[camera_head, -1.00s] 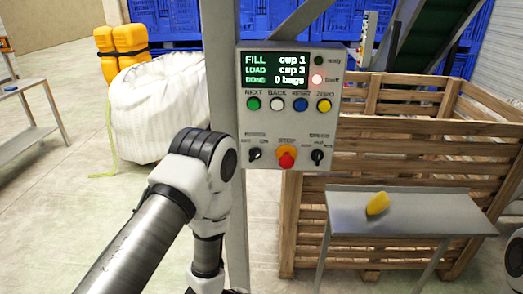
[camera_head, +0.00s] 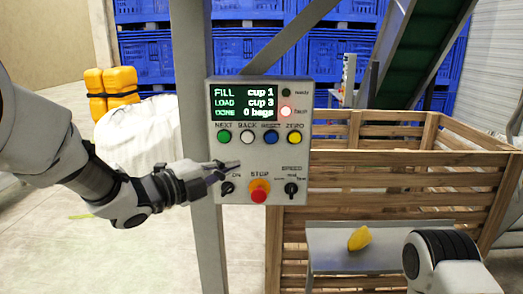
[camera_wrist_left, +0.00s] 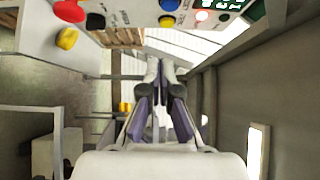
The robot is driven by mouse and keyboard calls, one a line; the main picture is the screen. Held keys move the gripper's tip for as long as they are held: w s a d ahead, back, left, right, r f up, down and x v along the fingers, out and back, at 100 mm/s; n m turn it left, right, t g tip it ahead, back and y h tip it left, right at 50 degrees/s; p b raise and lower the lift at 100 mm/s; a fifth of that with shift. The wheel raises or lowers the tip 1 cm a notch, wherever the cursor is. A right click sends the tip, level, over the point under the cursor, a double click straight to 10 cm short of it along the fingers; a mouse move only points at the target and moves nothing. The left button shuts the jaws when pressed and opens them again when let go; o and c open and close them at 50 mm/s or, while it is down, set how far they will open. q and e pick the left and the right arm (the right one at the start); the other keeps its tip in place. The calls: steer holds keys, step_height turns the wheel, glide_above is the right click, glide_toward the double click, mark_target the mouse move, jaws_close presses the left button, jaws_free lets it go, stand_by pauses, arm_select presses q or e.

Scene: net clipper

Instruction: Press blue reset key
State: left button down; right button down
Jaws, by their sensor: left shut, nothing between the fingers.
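The blue reset key (camera_head: 271,138) is the third round key in the row under the screen of the grey control panel (camera_head: 222,182). It also shows at the top edge of the left wrist view (camera_wrist_left: 170,5). My left gripper (camera_head: 232,166) is shut and empty. In the head view it lies in front of the panel's left side, below and left of the blue key, pointing right. Its fingers also show in the left wrist view (camera_wrist_left: 161,72). I cannot tell how far the tips are from the panel. My right gripper is not in view.
Green (camera_head: 224,137), white (camera_head: 247,137) and yellow (camera_head: 294,138) keys flank the blue key. The red stop button (camera_head: 258,194) sits below, between two black knobs. The fault light (camera_head: 285,111) glows red. A wooden crate (camera_head: 375,160) and a shelf (camera_head: 330,238) stand at right.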

arm_select(q)
steer(key=p, duration=0.3)
glide_toward(280, 142)
steer(key=s+d, duration=0.1)
steer(key=d, duration=0.2)
steer(key=w+p, duration=0.1)
steer(key=w, duration=0.3)
steer(key=shift+w+a+p, duration=0.1)
steer(key=shift+p, duration=0.25)
